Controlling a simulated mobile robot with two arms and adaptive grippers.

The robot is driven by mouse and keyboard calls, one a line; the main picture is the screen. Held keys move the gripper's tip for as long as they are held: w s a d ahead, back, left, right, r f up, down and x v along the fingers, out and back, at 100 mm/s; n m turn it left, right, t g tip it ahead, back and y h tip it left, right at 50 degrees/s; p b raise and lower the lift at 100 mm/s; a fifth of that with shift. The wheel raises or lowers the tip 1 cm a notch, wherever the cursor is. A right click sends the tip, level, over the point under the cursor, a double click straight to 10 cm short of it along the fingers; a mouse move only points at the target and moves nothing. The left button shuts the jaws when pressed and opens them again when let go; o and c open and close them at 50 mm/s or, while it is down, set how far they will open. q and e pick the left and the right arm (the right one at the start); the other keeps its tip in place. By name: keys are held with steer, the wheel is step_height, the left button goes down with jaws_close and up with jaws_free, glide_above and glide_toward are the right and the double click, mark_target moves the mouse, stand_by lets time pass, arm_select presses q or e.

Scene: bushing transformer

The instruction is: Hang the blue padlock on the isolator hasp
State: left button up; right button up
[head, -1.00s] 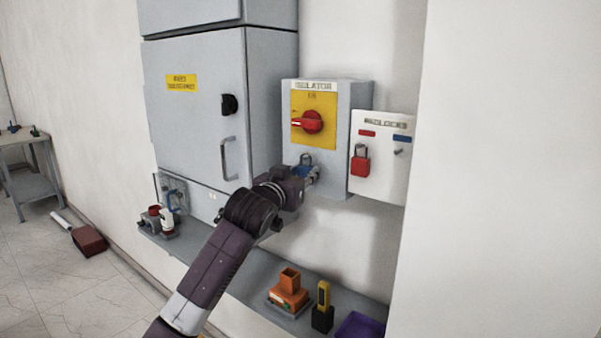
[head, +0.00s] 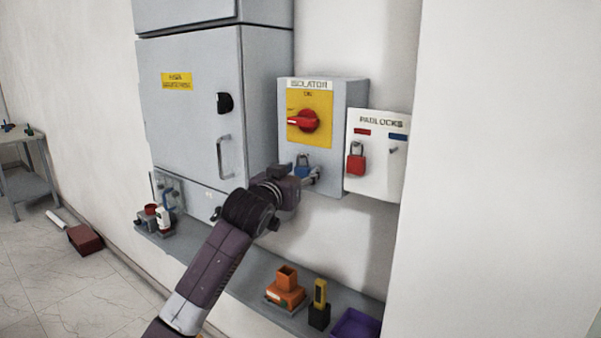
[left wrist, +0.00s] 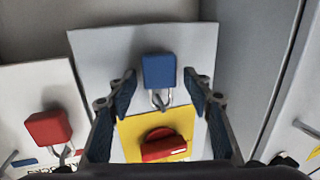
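The blue padlock (head: 302,170) is upright, shackle up, against the lower front of the grey isolator box (head: 350,120), below its yellow plate. The hasp is too small to make out, so I cannot tell whether the shackle passes through it. The left wrist view is upside down; there the blue padlock (left wrist: 159,71) sits between the fingers of my left gripper (left wrist: 161,84), with a gap on each side. My left gripper (head: 306,181) is open just in front of the padlock and partly hides it. My right gripper is not in view.
The white padlock board (head: 378,180) at right holds a red padlock (head: 356,164) and an empty peg under the blue label. A grey cabinet (head: 190,120) stands left. The shelf below carries an orange block (head: 286,290), a yellow-black tool (head: 319,305) and a purple tray (head: 357,325).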

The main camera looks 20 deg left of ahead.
arm_select(q)
steer(key=shift+s+a, duration=0.5)
steer(key=shift+s, duration=5.5)
steer(key=s+d+f+g, duration=0.1)
steer(key=s+f+g, duration=0.2)
steer(key=s+f, duration=0.75)
steer(key=s+d+f+g, duration=0.1)
steer(key=s+f+g, duration=0.25)
steer(key=f, duration=1.45)
steer(key=s+f+g, duration=0.3)
steer(key=s+f, duration=0.3)
steer(key=s, duration=0.3)
steer(key=s+f+m+g+y, duration=0.1)
steer(key=s+f+g, duration=0.1)
steer(key=s+f, duration=0.55)
steer(key=s+f+g, duration=0.3)
steer(key=s+f, duration=0.1)
steer(key=s, duration=0.6)
step_height(320, 180, down, 25)
steer(key=s, duration=0.1)
steer(key=s+a+f+g+b, duration=0.1)
steer(key=s+a+f+g, duration=0.1)
steer(key=s+f, duration=1.5)
steer(key=shift+s+a+f+y, duration=0.3)
steer(key=shift+s+a+f, duration=0.05)
steer(key=shift+s+a, duration=0.1)
